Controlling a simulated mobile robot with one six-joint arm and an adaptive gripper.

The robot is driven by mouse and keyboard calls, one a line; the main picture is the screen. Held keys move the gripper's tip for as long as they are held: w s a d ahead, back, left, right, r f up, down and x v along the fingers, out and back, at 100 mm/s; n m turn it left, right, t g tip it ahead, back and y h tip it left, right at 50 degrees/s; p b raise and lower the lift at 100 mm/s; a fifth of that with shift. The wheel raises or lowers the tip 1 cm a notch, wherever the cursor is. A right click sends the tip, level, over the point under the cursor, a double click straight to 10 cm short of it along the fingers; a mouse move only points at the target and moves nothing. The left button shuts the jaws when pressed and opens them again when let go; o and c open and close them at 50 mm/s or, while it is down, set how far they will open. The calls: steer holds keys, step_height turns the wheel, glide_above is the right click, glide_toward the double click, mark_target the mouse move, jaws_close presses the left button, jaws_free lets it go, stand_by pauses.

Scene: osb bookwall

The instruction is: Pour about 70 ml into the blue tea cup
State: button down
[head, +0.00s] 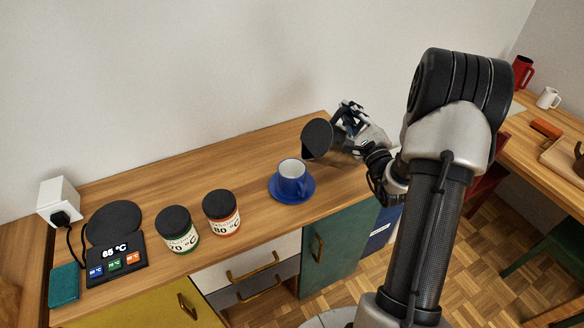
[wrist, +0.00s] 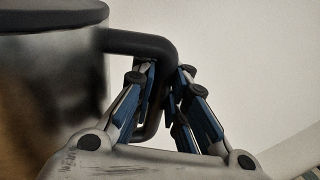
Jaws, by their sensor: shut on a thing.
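The blue tea cup (head: 291,178) stands upright on a blue saucer (head: 276,191) on the wooden counter. Its inside looks pale, and I cannot tell whether it holds liquid. A kettle with a dark lid and metal body (head: 318,140) is to the right of and behind the cup. My gripper (head: 350,117) is shut on the kettle's black handle. The wrist view shows the kettle (wrist: 60,70) at the left and my gripper's fingers (wrist: 160,95) around its handle (wrist: 140,42). The kettle looks tilted in the head view. No stream of liquid shows.
Two lidded jars, green-labelled (head: 177,230) and orange-labelled (head: 222,212), stand left of the cup. Another table (head: 530,160) stands at right.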

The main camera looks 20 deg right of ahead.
mark_target(347, 108)
steer(key=shift+a+r+n+y+p, duration=0.15)
steer(key=shift+a+r+n+p, duration=0.1)
steer(key=shift+a+r+n, duration=0.35)
steer(key=shift+a+r+n+y+p, duration=0.2)
steer(key=shift+a+r+n, duration=0.15)
steer(key=shift+r+n, duration=0.3)
steer(key=shift+a+r+t, duration=0.1)
steer(key=shift+a+t, duration=0.05)
steer(key=shift+t, duration=0.15)
steer(key=shift+a+r+n, duration=0.25)
steer(key=shift+n, duration=0.1)
steer(key=shift+a+r+n+y+p, duration=0.4)
steer(key=shift+a+r+n, duration=0.1)
steer(key=shift+a+n, duration=0.15)
steer(key=shift+a, duration=0.25)
steer(key=shift+s+a+r+n+b, duration=0.1)
steer(key=shift+a+r+n+b, duration=0.2)
steer(key=shift+a+n+b, duration=0.25)
stand_by(0.8)
steer(key=d+f+m, duration=0.1)
steer(key=d+m, duration=0.1)
steer(key=d+f+m+h, duration=0.1)
steer(key=d+f, duration=0.1)
steer(key=shift+d+f+m, duration=0.25)
steer(key=shift+m, duration=0.15)
steer(key=shift+d+f+m+b, duration=0.4)
steer(key=shift+d+f+m, duration=0.45)
steer(key=shift+m, duration=0.35)
stand_by(0.7)
